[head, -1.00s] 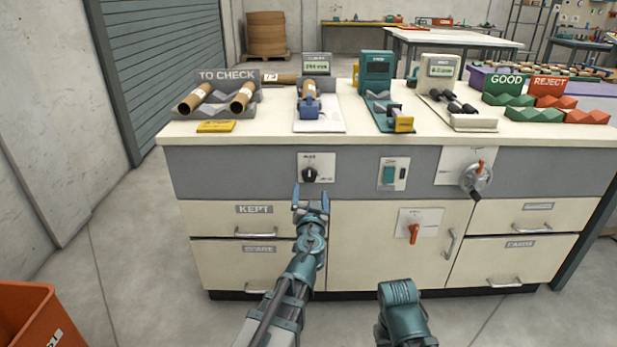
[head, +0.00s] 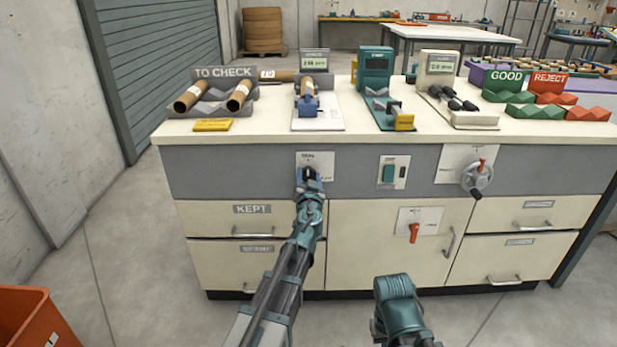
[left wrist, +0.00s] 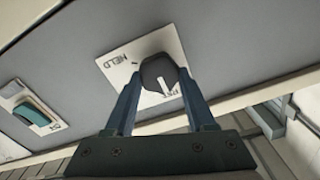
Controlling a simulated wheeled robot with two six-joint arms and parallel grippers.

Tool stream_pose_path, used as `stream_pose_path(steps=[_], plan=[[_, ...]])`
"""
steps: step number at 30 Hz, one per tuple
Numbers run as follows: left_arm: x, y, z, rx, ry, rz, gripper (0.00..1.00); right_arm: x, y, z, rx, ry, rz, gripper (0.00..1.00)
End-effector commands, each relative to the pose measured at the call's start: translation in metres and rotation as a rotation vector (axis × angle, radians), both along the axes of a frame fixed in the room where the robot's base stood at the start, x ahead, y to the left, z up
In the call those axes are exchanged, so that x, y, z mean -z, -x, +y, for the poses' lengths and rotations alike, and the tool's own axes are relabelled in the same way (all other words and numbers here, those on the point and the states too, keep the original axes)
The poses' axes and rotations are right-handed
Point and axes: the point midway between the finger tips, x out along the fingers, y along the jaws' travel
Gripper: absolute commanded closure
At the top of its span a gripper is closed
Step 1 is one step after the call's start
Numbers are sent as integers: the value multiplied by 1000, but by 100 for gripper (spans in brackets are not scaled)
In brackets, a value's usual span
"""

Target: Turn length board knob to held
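The length board knob is dark and round with a white pointer line. It sits on a white plate (head: 325,160) on the cabinet's grey front band. In the left wrist view the knob (left wrist: 160,77) is between my left gripper's fingers. The word HELD shows on its plate (left wrist: 118,67), up and left of the knob; the pointer line points down and right, away from it. My left gripper (head: 309,174) is shut on the knob, one finger along each side. It covers most of the knob in the head view.
To the right on the cabinet front are a green switch (head: 389,174), a crank wheel (head: 475,177) and a red lever (head: 414,233). Drawers with handles lie below. The worktop above holds cardboard tubes (head: 238,95) and gauges.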

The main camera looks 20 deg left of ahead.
Motion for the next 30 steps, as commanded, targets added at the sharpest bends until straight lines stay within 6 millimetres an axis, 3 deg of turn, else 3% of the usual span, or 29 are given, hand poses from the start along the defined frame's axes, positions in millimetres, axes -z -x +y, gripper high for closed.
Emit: stream_pose_path(steps=[1, 8, 20, 30], plan=[[0, 0, 0, 0, 0, 0, 57, 0, 0, 0, 0, 0, 0, 100], [0, 0, 0, 0, 0, 0, 99, 0, 0, 0, 0, 0, 0, 100], [0, 0, -1, 0, -92, 27, 100, 0, 0, 0, 0, 0, 0, 100], [1, 0, -2, 0, -376, 108, 100, 1, 0, 0, 0, 0, 0, 100]])
